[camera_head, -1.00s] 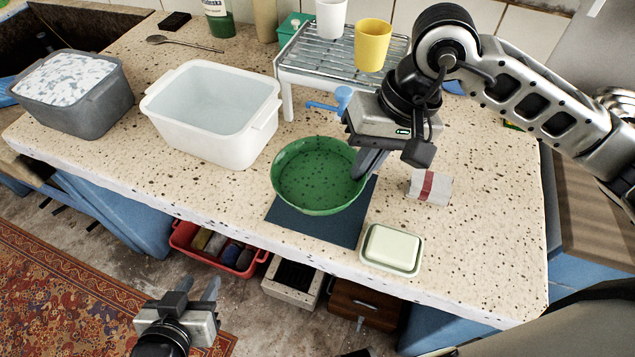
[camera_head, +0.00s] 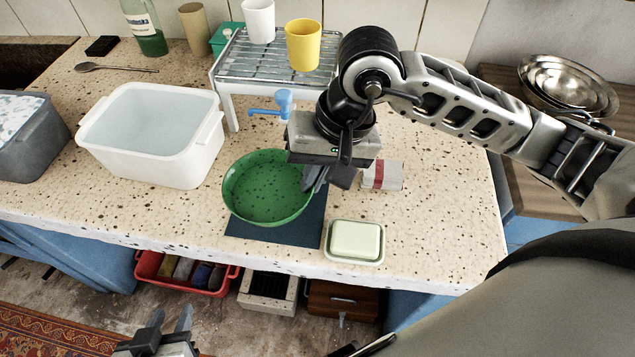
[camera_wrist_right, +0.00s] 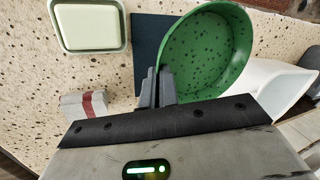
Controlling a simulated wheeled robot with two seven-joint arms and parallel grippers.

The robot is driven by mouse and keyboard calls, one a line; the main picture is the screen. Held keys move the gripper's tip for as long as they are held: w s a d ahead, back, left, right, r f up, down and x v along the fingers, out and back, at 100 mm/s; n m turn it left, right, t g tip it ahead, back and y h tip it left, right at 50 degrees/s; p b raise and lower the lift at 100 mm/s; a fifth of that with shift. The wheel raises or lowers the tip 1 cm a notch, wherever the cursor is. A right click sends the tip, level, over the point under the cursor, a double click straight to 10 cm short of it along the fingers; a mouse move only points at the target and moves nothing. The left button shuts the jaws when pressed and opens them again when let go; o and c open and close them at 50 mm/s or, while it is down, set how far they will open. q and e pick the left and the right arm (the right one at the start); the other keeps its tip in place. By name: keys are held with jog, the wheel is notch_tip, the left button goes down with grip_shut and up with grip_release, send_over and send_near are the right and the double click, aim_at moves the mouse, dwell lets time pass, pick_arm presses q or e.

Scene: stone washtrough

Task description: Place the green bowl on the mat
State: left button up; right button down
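The green bowl (camera_head: 266,190) is upright over the dark blue mat (camera_head: 305,231) and covers much of it. Its left side reaches past the mat's left edge; I cannot tell whether it touches the mat. The bowl (camera_wrist_right: 208,50) and mat (camera_wrist_right: 148,45) also show in the right wrist view. My right gripper (camera_head: 316,180) is at the bowl's right rim. In the right wrist view its fingers (camera_wrist_right: 157,88) are close together with the rim between them. My left gripper (camera_head: 170,326) is low at the bottom left, fingers apart and empty.
A soap dish with pale soap (camera_head: 355,240) sits just right of the mat. A grey-white block with a red band (camera_head: 383,175) lies behind it. A white basin (camera_head: 150,135) is left of the bowl. A metal rack (camera_head: 275,60) holding cups and a blue tap-like object (camera_head: 283,102) stand behind.

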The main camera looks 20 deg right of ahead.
aim_at(312, 200)
jog(key=f, duration=0.1)
jog(key=w+d+f, duration=0.1)
jog(key=w+f, duration=0.1)
jog(key=shift+w+d+f, duration=0.15)
jog(key=shift+d+f, duration=0.05)
jog(key=shift+d, duration=0.2)
notch_tip(312, 200, down, 3)
jog(key=shift+w+d+f+p, duration=0.1)
jog(key=shift+f+p, duration=0.1)
jog(key=shift+p, duration=0.4)
jog(key=shift+f, duration=0.1)
jog(key=c, duration=2.1)
grip_release()
jog(key=shift+f+b, duration=0.15)
jog(key=shift+b, duration=0.2)
jog(key=o, duration=0.4)
